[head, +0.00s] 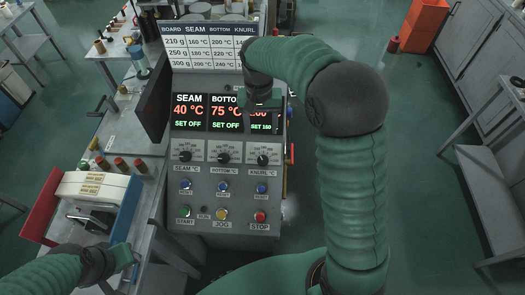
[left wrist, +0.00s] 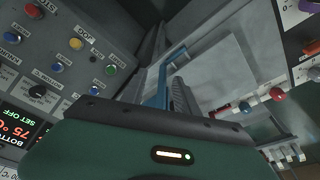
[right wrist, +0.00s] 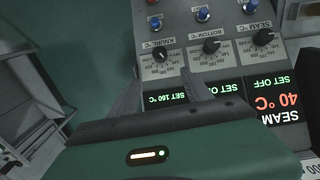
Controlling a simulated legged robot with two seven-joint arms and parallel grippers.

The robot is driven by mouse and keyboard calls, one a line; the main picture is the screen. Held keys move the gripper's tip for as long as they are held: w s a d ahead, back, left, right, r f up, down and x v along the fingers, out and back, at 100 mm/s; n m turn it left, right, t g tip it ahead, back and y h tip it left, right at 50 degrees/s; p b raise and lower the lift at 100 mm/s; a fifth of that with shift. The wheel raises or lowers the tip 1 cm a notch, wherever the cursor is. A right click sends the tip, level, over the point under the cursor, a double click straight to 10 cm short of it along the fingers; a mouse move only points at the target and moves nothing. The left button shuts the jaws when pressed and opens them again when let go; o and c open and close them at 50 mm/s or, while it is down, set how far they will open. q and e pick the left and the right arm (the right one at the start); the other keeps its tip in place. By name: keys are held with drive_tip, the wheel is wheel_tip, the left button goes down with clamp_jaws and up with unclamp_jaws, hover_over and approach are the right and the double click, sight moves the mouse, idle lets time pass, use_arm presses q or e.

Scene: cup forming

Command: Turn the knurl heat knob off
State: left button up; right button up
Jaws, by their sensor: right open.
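The knurl knob (head: 263,160) is the rightmost of three black dial knobs on the grey control panel. It also shows in the right wrist view (right wrist: 160,55), upside down, with its dial; its exact setting is too small to read. The knurl display (head: 262,127) reads SET 160 and is partly covered by my right gripper (head: 263,100). My right gripper is open and empty; in the right wrist view its fingers point toward the panel, with the knurl knob beyond the gap, apart from them. My left gripper (head: 130,258) is low at the left, away from the knob.
The seam knob (head: 185,157) and bottom knob (head: 223,159) sit left of the knurl knob; their displays read SET OFF. Reset buttons, a green start button (head: 184,212), and a red stop button (head: 260,216) are below. A side bench with a white-topped unit (head: 92,188) stands left.

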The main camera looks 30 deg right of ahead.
sight(262, 158)
drive_tip(key=f+p, duration=0.1)
drive_tip(key=f, duration=0.4)
drive_tip(key=f+p, duration=0.1)
drive_tip(key=f, duration=0.4)
drive_tip(key=f+p, duration=0.1)
drive_tip(key=f, duration=0.5)
drive_tip(key=shift+s+d+p, duration=0.1)
drive_tip(key=shift+s+p, duration=0.2)
drive_tip(key=shift+f, duration=0.25)
drive_tip(key=c, duration=0.5)
clamp_jaws()
